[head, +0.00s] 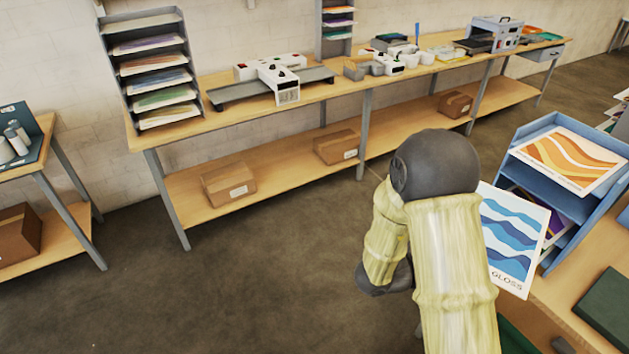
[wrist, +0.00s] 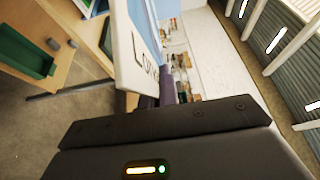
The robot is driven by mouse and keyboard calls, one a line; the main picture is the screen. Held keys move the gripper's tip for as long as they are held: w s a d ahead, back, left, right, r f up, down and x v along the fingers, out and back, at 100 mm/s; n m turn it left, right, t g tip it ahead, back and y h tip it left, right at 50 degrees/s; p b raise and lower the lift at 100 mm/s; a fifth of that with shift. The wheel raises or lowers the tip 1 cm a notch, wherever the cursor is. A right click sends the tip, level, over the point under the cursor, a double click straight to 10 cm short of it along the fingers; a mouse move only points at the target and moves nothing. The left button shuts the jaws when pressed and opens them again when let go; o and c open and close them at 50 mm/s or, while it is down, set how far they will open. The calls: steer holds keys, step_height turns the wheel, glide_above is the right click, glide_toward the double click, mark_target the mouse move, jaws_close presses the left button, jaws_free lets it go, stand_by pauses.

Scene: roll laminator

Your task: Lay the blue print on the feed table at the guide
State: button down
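The blue print (head: 512,240), a white sheet with blue waves and the word GLOSS, is off the blue rack, tilted in the air beside my arm. In the wrist view the print (wrist: 135,50) stands near edge-on at the dark fingers of my gripper (wrist: 168,92), which look closed on its edge. In the head view my arm hides the gripper. A white roll laminator (head: 280,80) with a grey feed table (head: 238,88) stands on the long wooden bench across the floor. The guide is too small to make out.
A blue tray rack (head: 552,190) at right holds an orange-wave print (head: 572,160) on top. A dark green block (head: 606,308) lies on the near bench. A sheet rack (head: 150,68) stands left of the laminator. Open floor (head: 250,270) lies before the long bench (head: 215,120).

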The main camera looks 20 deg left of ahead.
steer(key=w+a+f+n+t+y, duration=0.3)
steer(key=w+f+n+t+y, duration=0.6)
steer(key=y, duration=0.7)
steer(key=w+n+t, duration=0.2)
steer(key=w+n, duration=0.1)
steer(key=n, duration=0.1)
steer(key=shift+w+n+y, duration=0.3)
steer(key=shift+w, duration=0.1)
steer(key=shift+r, duration=0.1)
steer(key=shift+a, duration=0.1)
